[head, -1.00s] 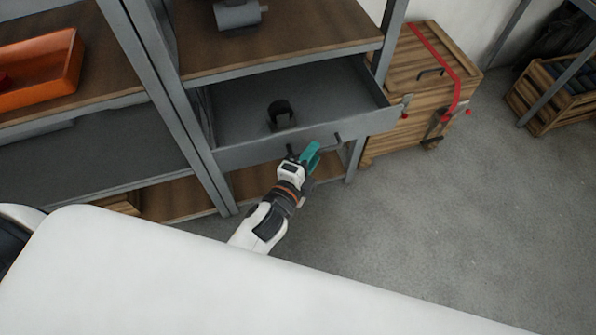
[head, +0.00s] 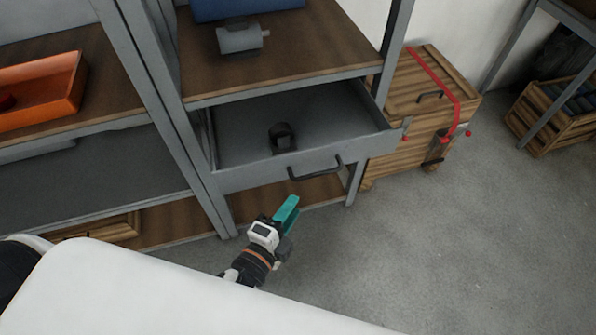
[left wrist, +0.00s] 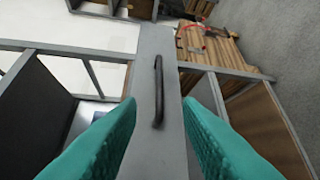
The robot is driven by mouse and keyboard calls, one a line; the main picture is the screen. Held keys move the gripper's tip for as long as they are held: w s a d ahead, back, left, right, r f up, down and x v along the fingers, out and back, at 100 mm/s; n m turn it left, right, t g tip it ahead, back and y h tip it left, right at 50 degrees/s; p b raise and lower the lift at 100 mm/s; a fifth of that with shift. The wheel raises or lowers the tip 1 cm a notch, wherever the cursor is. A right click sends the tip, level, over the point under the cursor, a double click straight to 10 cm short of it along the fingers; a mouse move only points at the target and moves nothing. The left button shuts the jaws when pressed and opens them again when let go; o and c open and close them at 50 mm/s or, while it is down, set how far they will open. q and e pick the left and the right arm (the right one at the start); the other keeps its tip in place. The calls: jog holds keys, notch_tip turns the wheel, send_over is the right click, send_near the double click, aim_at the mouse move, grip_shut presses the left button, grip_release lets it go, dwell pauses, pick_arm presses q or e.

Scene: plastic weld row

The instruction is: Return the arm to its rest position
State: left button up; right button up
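My left gripper (head: 287,213) is in the head view, below and in front of the open drawer (head: 240,178). Its teal fingers are spread apart in the left wrist view (left wrist: 150,140), with nothing between them. The drawer's dark handle (head: 315,168) is apart from the fingers; it also shows in the left wrist view (left wrist: 158,90), beyond the fingertips. The drawer stands pulled out, with a small dark object (head: 282,137) inside. My right gripper is not in view.
A wooden crate (head: 400,150) with a red strap stands right of the shelf. An orange bin (head: 40,95) sits on the left shelf. A grey motor-like part (head: 240,38) lies on the shelf above the drawer. The floor (head: 450,230) at the right is clear.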

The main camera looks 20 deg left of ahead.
pick_arm(q)
jog(key=s+a+f+n+g+y+p, duration=0.1)
jog(key=s+f+n+g, duration=0.2)
jog(key=f, duration=0.7)
jog(key=s+a+f+n+g+p, duration=0.1)
jog(key=s+f+n+g, duration=0.15)
jog(key=f, duration=0.75)
jog(key=s+a+f+n+g+y+p, duration=0.1)
jog(key=s+a+f+n+g, duration=0.2)
jog(key=f, duration=0.7)
jog(key=s+a+f+n+g, duration=0.2)
jog(key=s+f, duration=0.1)
jog(key=s, duration=0.3)
jog(key=s+a+f+n+g+p, duration=0.1)
jog(key=s+a+f+n+g, duration=0.1)
jog(key=s, duration=0.5)
jog(key=s+a+f+n+g+y+p, duration=0.1)
jog(key=s+a+f+n+g, duration=0.1)
jog(key=s+f, duration=0.4)
jog(key=shift+s+a+f+n, duration=0.15)
jog(key=shift+s+a+n, duration=0.25)
jog(key=shift+n, duration=0.55)
jog(key=shift+w+g, duration=0.15)
jog(key=shift+g, duration=0.1)
